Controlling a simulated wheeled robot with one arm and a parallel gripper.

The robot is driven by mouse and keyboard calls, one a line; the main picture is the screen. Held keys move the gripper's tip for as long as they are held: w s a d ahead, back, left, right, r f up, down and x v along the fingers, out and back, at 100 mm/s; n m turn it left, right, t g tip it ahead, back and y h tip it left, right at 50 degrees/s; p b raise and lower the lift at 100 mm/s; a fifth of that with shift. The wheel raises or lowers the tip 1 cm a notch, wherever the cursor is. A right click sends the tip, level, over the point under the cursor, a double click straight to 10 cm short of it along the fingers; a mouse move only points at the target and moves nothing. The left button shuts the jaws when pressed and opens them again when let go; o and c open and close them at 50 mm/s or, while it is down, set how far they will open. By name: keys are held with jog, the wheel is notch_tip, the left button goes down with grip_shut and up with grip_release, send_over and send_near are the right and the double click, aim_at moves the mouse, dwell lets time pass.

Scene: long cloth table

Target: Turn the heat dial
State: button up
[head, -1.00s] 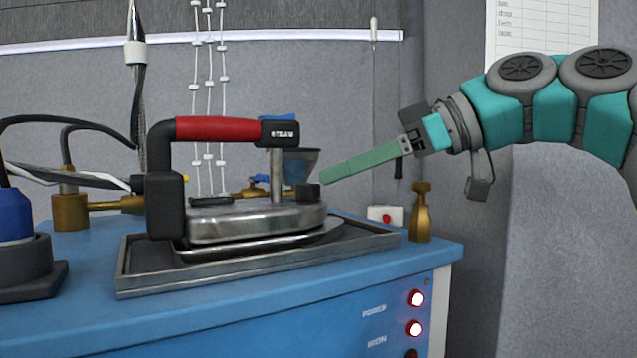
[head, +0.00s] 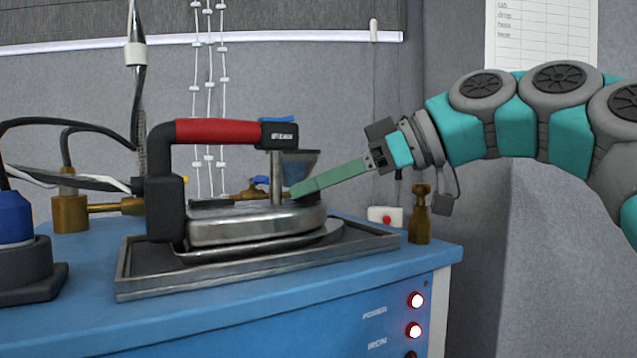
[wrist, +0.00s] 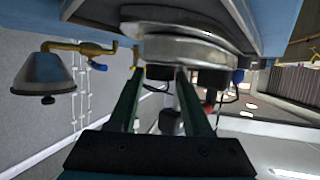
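The steam iron (head: 255,228), with a red and black handle (head: 217,130), rests on a metal-rimmed tray (head: 370,243) on the blue bench. My gripper (head: 298,191) reaches in from the right, its green fingertips at the right end of the iron's top. The heat dial, a black knob there, is hidden behind the fingers in the head view. In the wrist view, my gripper (wrist: 158,78) has its two fingers apart. A dark knob, likely the dial (wrist: 160,72), shows between the tips; I cannot tell whether they touch it.
A grey cone (head: 300,163) stands just behind the fingertips. A brass fitting (head: 420,213) and a white box with a red button (head: 385,217) stand right of the tray. Brass pipes (head: 115,204) and a blue-topped object (head: 15,215) are at left.

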grip_shut()
dwell(0.4)
jog(key=shift+s+f+m+t+h+b, duration=0.15)
jog(key=shift+m+t+h+b, duration=0.15)
jog(key=shift+m+t+b, duration=0.4)
jog(key=shift+s+a+m+t+h+b, duration=0.15)
jog(key=shift+m+t+h+b, duration=0.55)
jog(key=shift+m+t, duration=0.5)
jog(key=m+t+h, duration=0.3)
jog(key=shift+s+a+m, duration=0.1)
jog(key=shift+s+m, duration=0.05)
jog(key=shift+m, duration=0.15)
jog(key=shift+a+r+m+t+h, duration=0.15)
jog(key=shift+m+t+h, duration=0.35)
jog(key=shift+m+h, duration=0.4)
jog(key=shift+a+r+m+t+h, duration=0.1)
jog(key=shift+m+t+h, duration=0.4)
jog(key=shift+m+h, duration=0.4)
jog(key=shift+p, duration=0.3)
